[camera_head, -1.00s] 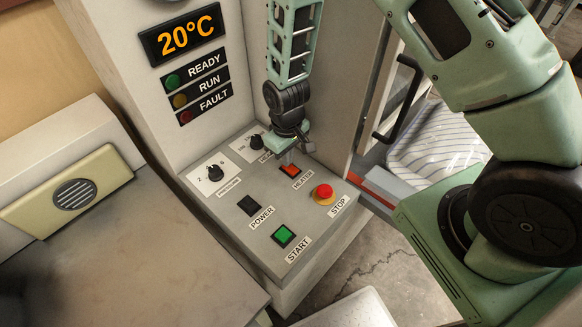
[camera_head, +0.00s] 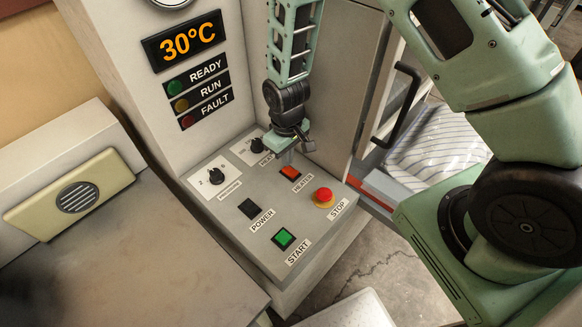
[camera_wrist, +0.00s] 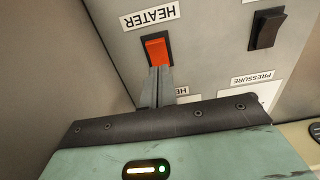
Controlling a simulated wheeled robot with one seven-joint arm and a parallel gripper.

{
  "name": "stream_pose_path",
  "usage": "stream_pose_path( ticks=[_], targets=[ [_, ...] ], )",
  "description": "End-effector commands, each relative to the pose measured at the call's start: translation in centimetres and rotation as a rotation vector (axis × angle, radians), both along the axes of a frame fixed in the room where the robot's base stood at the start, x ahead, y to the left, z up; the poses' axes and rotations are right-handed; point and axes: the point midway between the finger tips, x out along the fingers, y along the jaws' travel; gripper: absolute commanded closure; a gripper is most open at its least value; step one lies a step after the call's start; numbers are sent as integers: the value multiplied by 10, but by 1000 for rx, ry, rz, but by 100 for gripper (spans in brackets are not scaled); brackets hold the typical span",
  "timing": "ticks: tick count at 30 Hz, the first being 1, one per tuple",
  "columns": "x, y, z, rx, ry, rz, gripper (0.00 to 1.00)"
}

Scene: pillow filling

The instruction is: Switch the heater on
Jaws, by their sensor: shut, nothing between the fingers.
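The heater switch (camera_head: 290,173) is an orange-red rocker on the sloped grey control panel (camera_head: 225,222), beside its HEATER label. It looks brightly lit. In the wrist view the heater switch (camera_wrist: 157,52) is orange-red, with its label above it. My gripper (camera_head: 289,160) is shut and empty, pointing down at the switch's far edge. In the wrist view the closed fingertips of my gripper (camera_wrist: 158,72) meet the switch's lower edge; I cannot tell whether they press on it. The display (camera_head: 184,40) reads 30°C.
Near the heater switch are the black POWER switch (camera_head: 249,208), the green START button (camera_head: 283,238) and the red STOP button (camera_head: 324,195). Two knobs, one the pressure knob (camera_head: 216,176), sit farther back. A door handle (camera_head: 404,105) and a striped pillow (camera_head: 440,143) are to the right.

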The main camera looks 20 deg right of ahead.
Motion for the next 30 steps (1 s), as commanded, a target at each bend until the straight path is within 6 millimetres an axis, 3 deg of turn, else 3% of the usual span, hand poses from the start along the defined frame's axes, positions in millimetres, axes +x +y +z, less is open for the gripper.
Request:
stream_pose_path(
  ticks=[16, 30],
  targets=[
    [0, 0, 45, 0, 0, 0, 100],
    [0, 0, 46, 0, 0, 0, 100]
  ],
)
